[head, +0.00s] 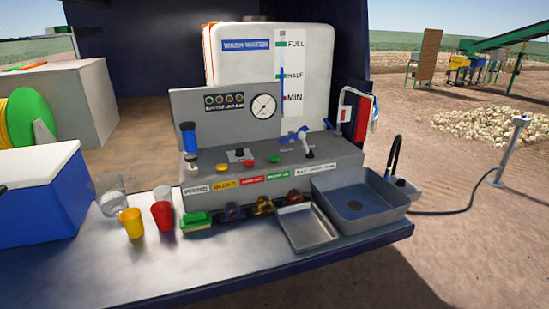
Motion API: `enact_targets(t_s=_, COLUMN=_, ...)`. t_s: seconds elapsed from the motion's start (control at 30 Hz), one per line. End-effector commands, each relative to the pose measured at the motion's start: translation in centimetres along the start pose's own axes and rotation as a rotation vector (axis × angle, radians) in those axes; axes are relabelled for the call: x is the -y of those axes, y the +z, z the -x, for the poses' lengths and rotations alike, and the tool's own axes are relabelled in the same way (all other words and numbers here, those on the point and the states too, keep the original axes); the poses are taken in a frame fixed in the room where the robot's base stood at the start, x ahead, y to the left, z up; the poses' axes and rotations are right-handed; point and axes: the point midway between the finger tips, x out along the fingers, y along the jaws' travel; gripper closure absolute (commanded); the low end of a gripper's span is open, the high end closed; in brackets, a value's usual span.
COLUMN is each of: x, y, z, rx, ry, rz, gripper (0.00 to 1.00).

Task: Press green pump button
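A grey control console (345,163) stands on the metal counter. On its sloped top, a small green button (274,159) sits to the right of a red button (248,163) and a yellow button (222,167). The green button looks uncovered, but whether it is pressed in is too small to tell. A lever switch (306,143) stands to its right. My gripper is not in view.
Along the console's front are a green sponge (196,221), a metal tray (306,227) and a sink (357,194). Red (162,215) and yellow cups (131,223) and a blue cooler (38,194) stand left. The front counter (190,272) is clear.

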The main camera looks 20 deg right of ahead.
Motion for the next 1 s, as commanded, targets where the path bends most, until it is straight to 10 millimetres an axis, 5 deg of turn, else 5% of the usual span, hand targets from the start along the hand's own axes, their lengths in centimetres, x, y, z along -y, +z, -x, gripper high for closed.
enact_targets(t_s=0.2, x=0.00, y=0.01, z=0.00, rx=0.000, ry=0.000, rz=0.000, gripper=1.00)
enact_targets(t_s=1.0, x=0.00, y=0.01, z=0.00, rx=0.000, ry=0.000, rz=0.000, gripper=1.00)
